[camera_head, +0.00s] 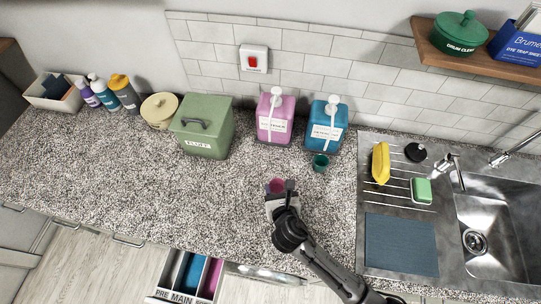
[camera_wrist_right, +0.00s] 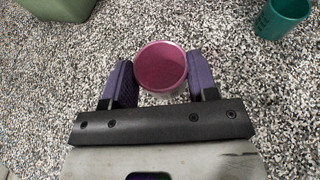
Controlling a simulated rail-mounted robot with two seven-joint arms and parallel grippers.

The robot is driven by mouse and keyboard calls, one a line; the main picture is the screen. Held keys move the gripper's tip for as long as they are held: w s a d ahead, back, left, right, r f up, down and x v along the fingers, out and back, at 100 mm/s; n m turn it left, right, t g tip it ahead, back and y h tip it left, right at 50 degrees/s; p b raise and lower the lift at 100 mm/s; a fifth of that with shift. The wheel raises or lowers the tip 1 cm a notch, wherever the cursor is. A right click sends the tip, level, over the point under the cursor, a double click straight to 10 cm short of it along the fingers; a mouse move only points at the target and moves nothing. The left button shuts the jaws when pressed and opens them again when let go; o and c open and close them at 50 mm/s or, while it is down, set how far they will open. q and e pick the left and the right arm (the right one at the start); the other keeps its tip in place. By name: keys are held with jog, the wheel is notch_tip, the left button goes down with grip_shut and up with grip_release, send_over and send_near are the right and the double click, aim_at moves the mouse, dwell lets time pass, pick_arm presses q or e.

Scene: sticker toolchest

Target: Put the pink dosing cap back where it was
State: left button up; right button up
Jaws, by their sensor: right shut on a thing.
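The pink dosing cap (camera_head: 276,185) is a small open cup. In the right wrist view the pink cap (camera_wrist_right: 161,68) sits between the two purple-padded fingers. My right gripper (camera_head: 278,188) is shut on it, over the front part of the speckled counter. I cannot tell whether the cap touches the counter. A pink jug (camera_head: 268,133) with a white pump top stands against the back wall. A blue jug (camera_head: 323,137) stands just right of it. A teal cap (camera_head: 321,162) is on the counter in front of the blue jug. My left gripper is not in view.
A green lidded bin (camera_head: 203,140) stands left of the pink jug. An open drawer (camera_head: 193,274) is below the counter's front edge. The counter's left front is clear.

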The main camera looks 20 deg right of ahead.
jog(key=w+d, duration=0.1)
jog(key=w, duration=0.3)
jog(key=w+d, duration=0.1)
jog(key=w, duration=0.4)
jog(key=w+d, duration=0.1)
jog(key=w, duration=0.4)
jog(key=shift+w, duration=0.1)
notch_tip(320, 180, down, 4)
jog(key=b, duration=0.5)
jog(key=shift+r, duration=0.3)
jog(key=o, duration=0.9)
